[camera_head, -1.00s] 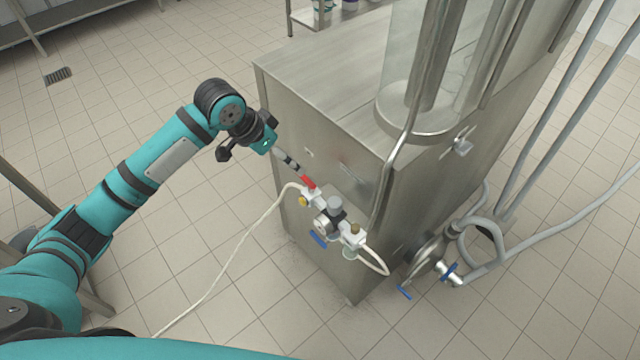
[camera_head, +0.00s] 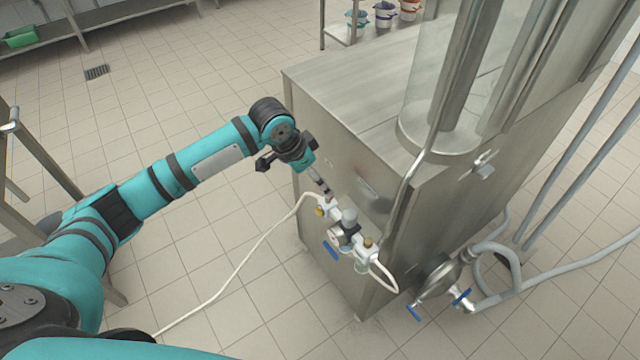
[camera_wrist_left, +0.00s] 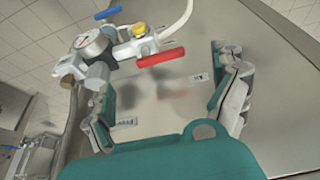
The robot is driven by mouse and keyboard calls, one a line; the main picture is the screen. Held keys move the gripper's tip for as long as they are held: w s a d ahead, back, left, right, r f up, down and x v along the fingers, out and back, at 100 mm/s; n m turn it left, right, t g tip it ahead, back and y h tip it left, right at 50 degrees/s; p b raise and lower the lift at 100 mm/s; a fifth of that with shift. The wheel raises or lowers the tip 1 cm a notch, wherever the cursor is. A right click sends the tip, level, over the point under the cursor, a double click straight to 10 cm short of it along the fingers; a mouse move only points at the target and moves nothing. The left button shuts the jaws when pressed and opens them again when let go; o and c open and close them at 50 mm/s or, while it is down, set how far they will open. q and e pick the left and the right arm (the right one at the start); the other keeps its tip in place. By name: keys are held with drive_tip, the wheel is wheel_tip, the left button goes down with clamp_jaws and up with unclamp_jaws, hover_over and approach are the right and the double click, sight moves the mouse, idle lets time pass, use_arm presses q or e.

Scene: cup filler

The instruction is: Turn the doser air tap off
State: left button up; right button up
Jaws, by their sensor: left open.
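The air tap with the red lever (camera_wrist_left: 161,57) sits on the white air fitting block at the machine's side, near the top of the left wrist view. Its lever lies roughly across the picture there. In the head view my left gripper (camera_head: 320,182) hides the lever. My left gripper (camera_wrist_left: 165,78) is open and empty, with its fingers apart on either side below the lever. I cannot tell whether it touches the lever. A yellow fitting (camera_wrist_left: 138,30) is beside the tap. A pressure gauge (camera_wrist_left: 88,42) and regulator (camera_head: 348,218) are on the same block. My right gripper is not in view.
The steel machine cabinet (camera_head: 340,150) stands right behind the tap. A blue lever (camera_head: 330,250) hangs below the regulator. A pale hose (camera_head: 255,250) runs from the tap to the floor. More pipes and blue handles (camera_head: 462,297) are at the lower right. Floor in front is clear.

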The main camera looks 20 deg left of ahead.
use_arm(q)
drive_tip(key=x, duration=0.5)
drive_tip(key=shift+w+f, duration=0.1)
drive_tip(key=shift+f, duration=0.05)
